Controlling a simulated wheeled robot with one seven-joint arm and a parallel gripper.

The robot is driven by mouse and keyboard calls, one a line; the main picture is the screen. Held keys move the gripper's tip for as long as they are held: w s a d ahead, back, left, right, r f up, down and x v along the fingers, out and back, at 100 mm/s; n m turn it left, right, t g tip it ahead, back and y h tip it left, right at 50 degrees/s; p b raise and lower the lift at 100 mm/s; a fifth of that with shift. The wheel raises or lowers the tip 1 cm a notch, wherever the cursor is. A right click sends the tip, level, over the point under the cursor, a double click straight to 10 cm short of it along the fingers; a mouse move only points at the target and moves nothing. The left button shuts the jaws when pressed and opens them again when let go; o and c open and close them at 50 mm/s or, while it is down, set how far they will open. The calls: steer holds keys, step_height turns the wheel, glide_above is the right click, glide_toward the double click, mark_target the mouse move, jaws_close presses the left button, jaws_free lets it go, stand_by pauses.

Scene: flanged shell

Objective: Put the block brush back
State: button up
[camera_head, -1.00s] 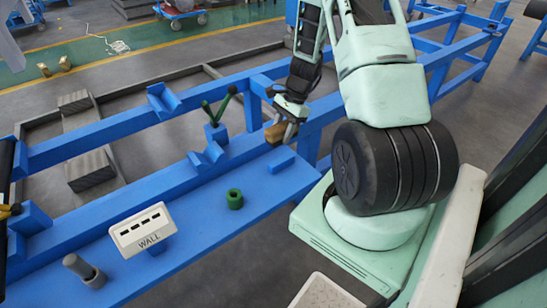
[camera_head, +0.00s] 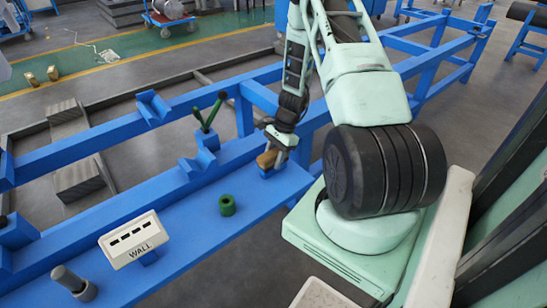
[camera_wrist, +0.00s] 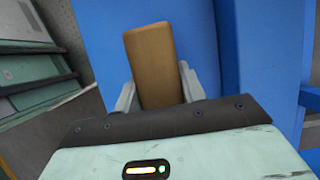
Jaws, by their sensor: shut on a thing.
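The block brush (camera_head: 266,159) is a brown, wood-coloured block. My gripper (camera_head: 275,156) is shut on it near the right end of the blue bench shelf. In the wrist view the brush (camera_wrist: 150,50) stands out between the two grey fingers of my gripper (camera_wrist: 157,88), with blue surface behind it. A small blue block (camera_head: 268,173) on the shelf lies directly under the brush and is partly hidden. I cannot tell whether the brush touches it. The underside of the brush is hidden.
A green ring (camera_head: 227,205) sits on the shelf left of the gripper. A blue holder with green-handled tools (camera_head: 207,138) stands behind it. A white WALL sign (camera_head: 134,240) and a grey cylinder (camera_head: 68,279) are further left. Blue frame rails (camera_head: 244,118) run close behind my gripper.

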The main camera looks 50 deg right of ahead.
steer(key=o, duration=1)
steer(key=shift+f, duration=0.15)
steer(key=shift+o, duration=0.2)
steer(key=p+v, duration=0.1)
steer(key=v, duration=1.1)
